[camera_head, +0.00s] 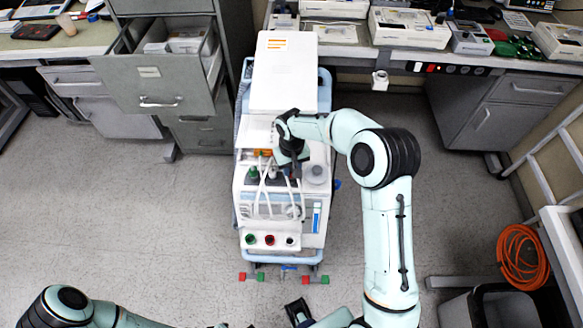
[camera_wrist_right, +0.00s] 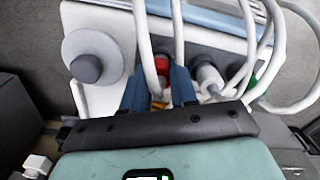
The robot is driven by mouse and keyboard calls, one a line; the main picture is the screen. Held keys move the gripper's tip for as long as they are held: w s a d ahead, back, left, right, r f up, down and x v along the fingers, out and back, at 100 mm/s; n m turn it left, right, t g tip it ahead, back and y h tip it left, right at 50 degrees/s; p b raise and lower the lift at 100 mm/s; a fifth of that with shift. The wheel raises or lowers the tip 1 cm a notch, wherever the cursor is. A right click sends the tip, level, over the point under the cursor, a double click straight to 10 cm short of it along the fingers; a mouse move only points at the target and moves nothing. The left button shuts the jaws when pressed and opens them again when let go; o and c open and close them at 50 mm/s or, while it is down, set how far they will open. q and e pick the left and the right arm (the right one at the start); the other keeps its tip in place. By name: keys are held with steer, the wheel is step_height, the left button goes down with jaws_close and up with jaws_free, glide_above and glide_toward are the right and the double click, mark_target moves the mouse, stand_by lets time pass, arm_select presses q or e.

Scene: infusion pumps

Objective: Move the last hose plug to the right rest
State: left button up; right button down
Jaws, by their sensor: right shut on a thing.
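My right gripper (camera_head: 291,178) reaches down over the top of the wheeled pump cart (camera_head: 283,75). In the right wrist view its two blue fingers (camera_wrist_right: 160,88) are shut on a hose plug (camera_wrist_right: 162,67) with a red part and a white hose. A white hose plug (camera_wrist_right: 208,76) stands beside the fingers, and a green one (camera_wrist_right: 250,82) is farther right. The green plug (camera_head: 253,175) also shows in the head view. Which rest the held plug is over, and whether it is seated, is hidden.
A grey round knob (camera_wrist_right: 86,67) sits close to the fingers. An open drawer (camera_head: 160,72) juts out at the left. The floor (camera_head: 130,210) beside the cart is clear.

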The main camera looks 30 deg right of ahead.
steer(key=c, duration=0.8)
jaws_free()
steer(key=shift+f, duration=0.1)
step_height(320, 180, up, 13)
steer(key=p, duration=0.1)
steer(key=shift+r, duration=0.2)
